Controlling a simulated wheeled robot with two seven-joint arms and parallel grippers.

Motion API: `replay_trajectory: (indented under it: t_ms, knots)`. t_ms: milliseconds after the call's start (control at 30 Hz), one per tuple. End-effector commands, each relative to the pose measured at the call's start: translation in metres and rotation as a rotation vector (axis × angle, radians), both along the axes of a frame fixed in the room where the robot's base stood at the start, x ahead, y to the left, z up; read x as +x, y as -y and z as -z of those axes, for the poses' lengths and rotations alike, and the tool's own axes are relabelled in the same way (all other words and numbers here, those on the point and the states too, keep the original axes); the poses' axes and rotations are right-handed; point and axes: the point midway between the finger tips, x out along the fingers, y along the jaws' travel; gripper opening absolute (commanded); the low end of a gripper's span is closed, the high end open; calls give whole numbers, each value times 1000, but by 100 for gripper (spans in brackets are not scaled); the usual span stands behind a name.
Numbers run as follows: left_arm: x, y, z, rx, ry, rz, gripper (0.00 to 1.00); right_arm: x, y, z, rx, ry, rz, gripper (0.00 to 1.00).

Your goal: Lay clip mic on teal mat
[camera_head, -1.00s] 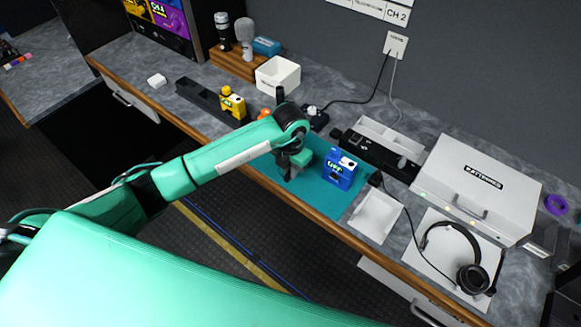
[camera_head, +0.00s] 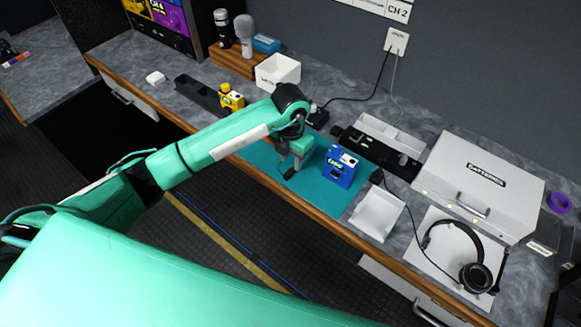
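The teal mat (camera_head: 325,198) lies on the counter near its front edge. My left gripper (camera_head: 290,165) points down over the mat's left part, with its fingers apart. A small dark piece (camera_head: 289,173), which looks like the clip mic, is at the mat just below the fingertips. It is too small to make out clearly, and it appears to lie on the mat rather than between the fingers. My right gripper is not in view.
A blue boxy device (camera_head: 339,168) stands on the mat right of my gripper. A yellow device (camera_head: 231,98) and a white bin (camera_head: 278,72) are behind my arm. A white tray (camera_head: 377,214), headphones (camera_head: 470,262) and a batteries case (camera_head: 480,183) are to the right.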

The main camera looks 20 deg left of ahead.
Motion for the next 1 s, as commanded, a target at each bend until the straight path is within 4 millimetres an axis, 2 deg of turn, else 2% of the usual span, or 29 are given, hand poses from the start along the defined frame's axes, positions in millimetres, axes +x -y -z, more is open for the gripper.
replay_trajectory:
  t_ms: [33,200,400,567,1000]
  knots:
    - [1,0,-10,0,6,2,35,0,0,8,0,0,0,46]
    - [1,0,-46,0,5,1,35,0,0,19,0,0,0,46]
    - [0,0,-71,0,2,0,35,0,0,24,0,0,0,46]
    - [0,0,-78,0,0,0,35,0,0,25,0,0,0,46]
    - [0,0,-78,-1,0,0,35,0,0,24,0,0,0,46]
